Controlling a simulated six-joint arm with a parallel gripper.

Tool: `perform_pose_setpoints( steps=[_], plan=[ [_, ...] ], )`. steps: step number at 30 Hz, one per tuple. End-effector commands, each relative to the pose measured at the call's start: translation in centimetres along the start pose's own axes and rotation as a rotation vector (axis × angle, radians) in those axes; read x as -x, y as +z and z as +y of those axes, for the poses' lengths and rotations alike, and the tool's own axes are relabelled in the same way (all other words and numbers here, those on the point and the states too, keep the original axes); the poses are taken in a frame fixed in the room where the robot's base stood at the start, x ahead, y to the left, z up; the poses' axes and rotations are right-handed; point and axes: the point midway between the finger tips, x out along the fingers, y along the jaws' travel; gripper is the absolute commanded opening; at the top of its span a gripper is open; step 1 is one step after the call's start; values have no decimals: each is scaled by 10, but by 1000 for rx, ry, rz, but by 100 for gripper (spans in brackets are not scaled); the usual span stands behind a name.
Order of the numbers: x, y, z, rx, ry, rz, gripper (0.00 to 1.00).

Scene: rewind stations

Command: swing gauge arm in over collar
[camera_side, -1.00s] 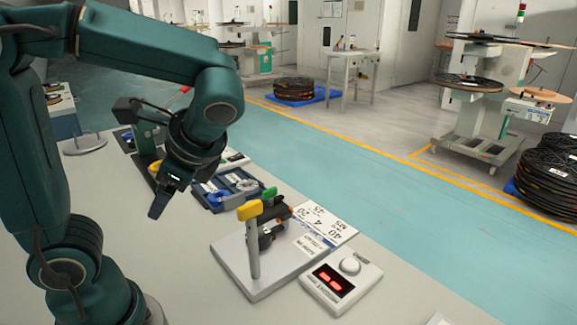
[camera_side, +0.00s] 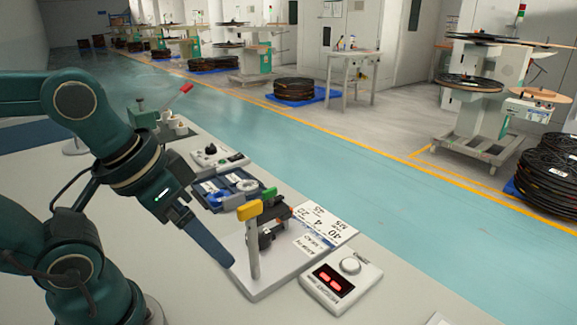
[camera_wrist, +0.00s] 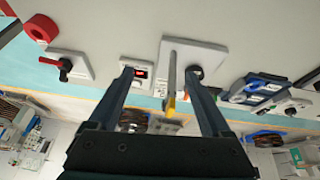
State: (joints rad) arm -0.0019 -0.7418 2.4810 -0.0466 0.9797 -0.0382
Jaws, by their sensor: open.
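The gauge arm is a grey upright bar (camera_side: 253,252) with a yellow top (camera_side: 249,210), on a light base plate (camera_side: 262,282). A dark cylindrical fixture (camera_side: 272,226), which looks to hold the collar, stands just behind it. My gripper (camera_side: 230,262) reaches down to the left of the bar, apart from it in the picture. In the wrist view my open gripper (camera_wrist: 160,76) has the bar (camera_wrist: 171,75) between its fingers, nearer the right one. The dark fixture (camera_wrist: 194,72) is partly hidden by that right finger. I cannot tell the depth between fingers and bar.
A digital readout box (camera_side: 340,280) with a round top sits right of the plate. A blue tray (camera_side: 225,190) with rings and a grey control box (camera_side: 218,158) lie behind. A green handle (camera_side: 269,193) stands by the fixture. The bench front-left of the plate is clear.

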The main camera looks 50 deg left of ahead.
Motion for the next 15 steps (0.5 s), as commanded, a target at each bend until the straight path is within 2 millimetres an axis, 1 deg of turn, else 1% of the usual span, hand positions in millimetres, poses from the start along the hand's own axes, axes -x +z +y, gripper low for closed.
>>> perform_pose_setpoints(
  steps=[6, 11, 15],
  plan=[
    [6, 13, 16, 144, 70, -198, 82],
    [8, 16, 25, 254, 112, -345, 82],
    [11, 15, 34, 380, 158, -506, 82]
  ],
)
